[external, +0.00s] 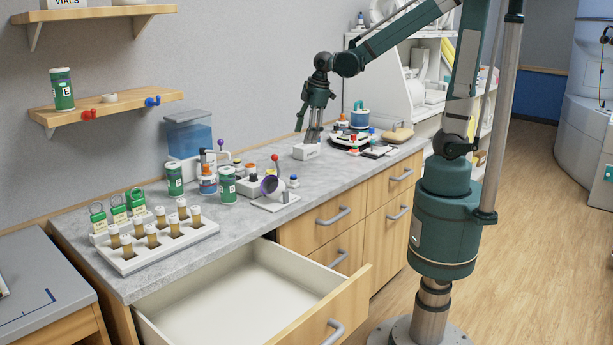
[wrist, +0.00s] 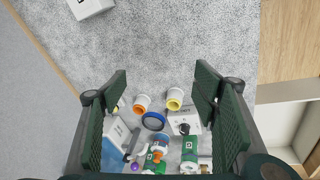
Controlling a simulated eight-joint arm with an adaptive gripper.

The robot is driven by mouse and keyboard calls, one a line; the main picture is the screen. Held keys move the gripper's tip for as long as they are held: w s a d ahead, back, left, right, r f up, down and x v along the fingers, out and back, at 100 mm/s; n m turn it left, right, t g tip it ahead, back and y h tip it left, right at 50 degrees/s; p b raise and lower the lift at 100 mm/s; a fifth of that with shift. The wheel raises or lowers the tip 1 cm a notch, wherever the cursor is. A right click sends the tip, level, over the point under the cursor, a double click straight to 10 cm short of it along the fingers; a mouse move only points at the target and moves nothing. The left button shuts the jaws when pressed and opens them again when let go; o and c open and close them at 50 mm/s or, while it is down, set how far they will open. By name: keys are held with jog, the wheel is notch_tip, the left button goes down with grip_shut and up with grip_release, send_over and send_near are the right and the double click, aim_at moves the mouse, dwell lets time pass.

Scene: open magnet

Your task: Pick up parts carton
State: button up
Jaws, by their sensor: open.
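A small white carton (external: 305,151), which I take to be the parts carton, sits on the grey counter. A white box with dark marking shows at the upper left of the wrist view (wrist: 90,7), cut by the frame edge; it looks like the same carton. My gripper (external: 313,137) points down and appears just above and behind the carton in the external view. In the wrist view my gripper (wrist: 160,92) is open, with nothing held between its pads. The carton lies outside the fingers there. The exact height of my fingertips is unclear.
Green bottles (external: 228,190), small jars and a purple-cupped stand (external: 272,186) crowd the counter to the left. A vial rack (external: 155,240) stands nearer. Dark and coloured items (external: 350,137) lie to the right. A drawer (external: 240,290) is open below.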

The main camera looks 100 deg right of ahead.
jog(key=d+f+n+g+p, duration=0.15)
jog(key=d+p, duration=0.25)
jog(key=d, duration=0.8)
jog(key=n+g+y+p, duration=0.1)
jog(key=n+p, duration=0.1)
jog(key=p, duration=0.2)
send_over(306, 145)
notch_tip(306, 145, down, 6)
jog(key=shift+s+d+r, duration=0.1)
jog(key=shift+d, duration=0.15)
jog(key=shift+f, duration=0.25)
jog(key=shift+f, duration=1.15)
jog(key=shift+f, duration=0.1)
jog(key=shift+f+p, duration=0.35)
jog(key=shift+f, duration=2.15)
jog(key=shift+c, duration=0.6)
jog(key=c, duration=0.9)
